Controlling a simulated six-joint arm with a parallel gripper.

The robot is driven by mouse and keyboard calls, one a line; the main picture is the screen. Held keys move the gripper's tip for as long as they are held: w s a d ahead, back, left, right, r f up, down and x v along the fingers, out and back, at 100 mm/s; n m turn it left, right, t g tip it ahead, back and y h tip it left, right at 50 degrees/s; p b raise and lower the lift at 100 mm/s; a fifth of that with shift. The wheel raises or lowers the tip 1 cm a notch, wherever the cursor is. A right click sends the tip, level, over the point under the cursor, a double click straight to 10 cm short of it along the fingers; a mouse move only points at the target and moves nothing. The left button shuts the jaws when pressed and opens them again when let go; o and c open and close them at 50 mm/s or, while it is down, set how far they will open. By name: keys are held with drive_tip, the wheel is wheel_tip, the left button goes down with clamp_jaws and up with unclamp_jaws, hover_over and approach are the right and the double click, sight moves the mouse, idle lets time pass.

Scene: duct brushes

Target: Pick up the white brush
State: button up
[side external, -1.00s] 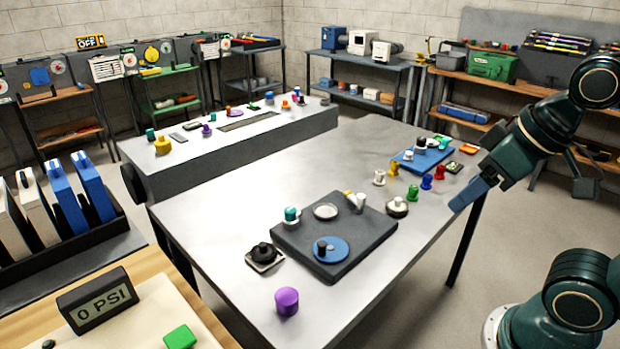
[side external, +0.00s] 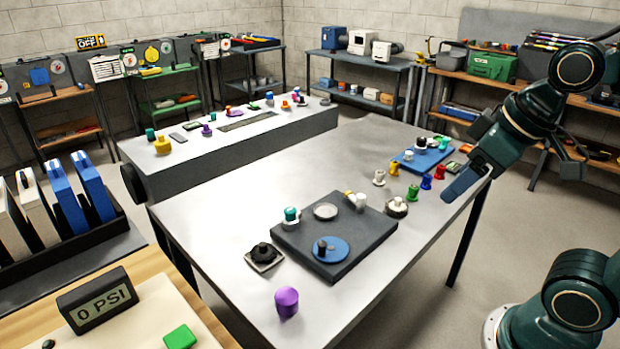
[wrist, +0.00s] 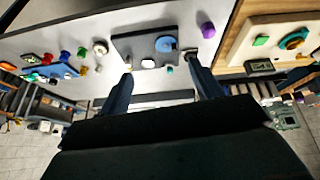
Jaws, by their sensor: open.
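Another white piece (side external: 360,201) stands on the dark tray, so I cannot be sure which is the white brush. My gripper (side external: 458,186) is above the table's right edge, to the right of the row and apart from it. In the wrist view its two fingers (wrist: 162,82) are spread with nothing between them. Several small pieces show beyond the fingertips there, too small to tell apart surely.
A red piece (side external: 440,172), a blue piece (side external: 426,182) and a green piece (side external: 413,193) stand close together near my gripper. A purple piece (side external: 287,301) stands in front. The table's left middle is clear.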

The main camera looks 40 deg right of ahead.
drive_tip(key=w+d+n+g, duration=0.2)
drive_tip(key=w+d+n, duration=0.25)
drive_tip(key=w, duration=0.45)
drive_tip(key=n+g, duration=0.3)
drive_tip(key=n, duration=0.8)
hover_over(399, 198)
wheel_tip(399, 198, down, 18)
drive_tip(key=shift+a+r, duration=0.1)
drive_tip(key=shift+a, duration=0.05)
drive_tip(key=shift+f, duration=4.3)
drive_tip(key=shift+f, duration=2.55)
